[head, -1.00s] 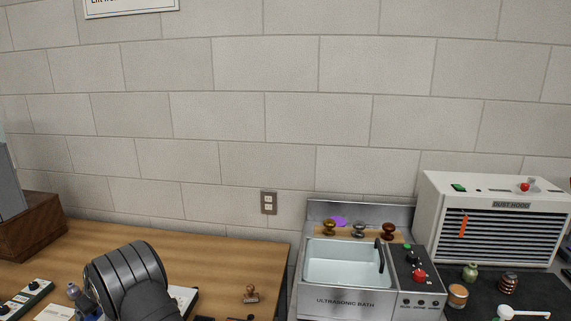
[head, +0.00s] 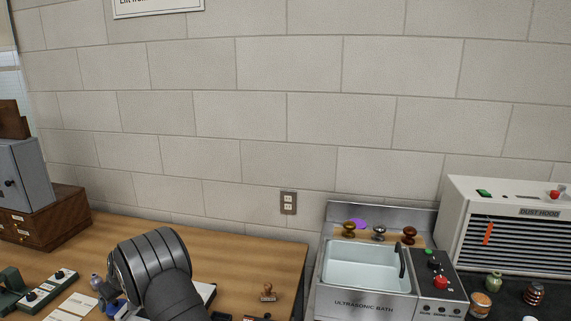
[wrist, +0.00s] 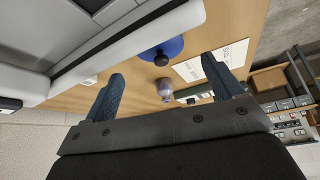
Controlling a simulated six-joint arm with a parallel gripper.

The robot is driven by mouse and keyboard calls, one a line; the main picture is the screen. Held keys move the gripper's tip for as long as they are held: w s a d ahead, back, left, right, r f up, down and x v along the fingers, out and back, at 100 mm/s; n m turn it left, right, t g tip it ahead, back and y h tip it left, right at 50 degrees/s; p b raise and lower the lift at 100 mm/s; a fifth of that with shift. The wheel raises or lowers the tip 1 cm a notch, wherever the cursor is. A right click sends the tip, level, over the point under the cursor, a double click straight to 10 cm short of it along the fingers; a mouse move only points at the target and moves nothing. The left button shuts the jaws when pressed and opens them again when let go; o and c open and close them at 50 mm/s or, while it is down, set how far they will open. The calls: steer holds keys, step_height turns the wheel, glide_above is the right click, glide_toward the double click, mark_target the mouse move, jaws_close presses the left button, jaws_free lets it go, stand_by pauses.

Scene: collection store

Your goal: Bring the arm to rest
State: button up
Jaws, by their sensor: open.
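My gripper (wrist: 160,88) shows in the wrist view with its two blue-grey fingers spread wide apart and nothing between them. Past the fingers, the wrist view shows the wooden table, a blue round thing with a dark knob (wrist: 162,54) and a small bottle (wrist: 165,88). None of these is held. In the head view only my dark, ribbed arm link stands over the wooden table at lower left; the gripper itself is not visible there.
The ultrasonic bath (head: 365,305) stands right of the wooden table (head: 245,250), with the dust hood (head: 540,212) beyond it. A grey cabinet (head: 22,175) sits on a wooden drawer box (head: 50,222) at left.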

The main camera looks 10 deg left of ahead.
mark_target(116, 302)
steer(key=x, duration=0.5)
steer(key=shift+f, duration=0.2)
steer(key=shift+w+a+r, duration=0.1)
steer(key=shift+a+r, duration=0.1)
step_height(116, 302, up, 10)
steer(key=w+d+r, duration=0.1)
steer(key=w+d, duration=0.2)
steer(key=w, duration=0.1)
steer(key=w+d+r+m, duration=0.1)
steer(key=w+d, duration=0.2)
steer(key=w, duration=0.1)
steer(key=w+d+r+m+t, duration=0.1)
steer(key=w+d+r, duration=0.1)
steer(key=w, duration=0.2)
steer(key=shift+w+d, duration=0.15)
steer(key=shift+d, duration=0.25)
steer(key=w+d+r+m, duration=0.2)
steer(key=w+d+r, duration=0.2)
steer(key=w+d, duration=0.4)
steer(key=w+d+r+m+t+h, duration=0.1)
steer(key=w+d+r, duration=0.3)
steer(key=d, duration=1.3)
steer(key=w+d+r+m+t+h, duration=0.1)
steer(key=w+d+r+m, duration=0.2)
steer(key=w+d, duration=0.8)
step_height(116, 302, up, 2)
steer(key=d, duration=0.2)
steer(key=shift+w+d, duration=0.25)
steer(key=shift+w, duration=0.05)
steer(key=shift+r, duration=0.1)
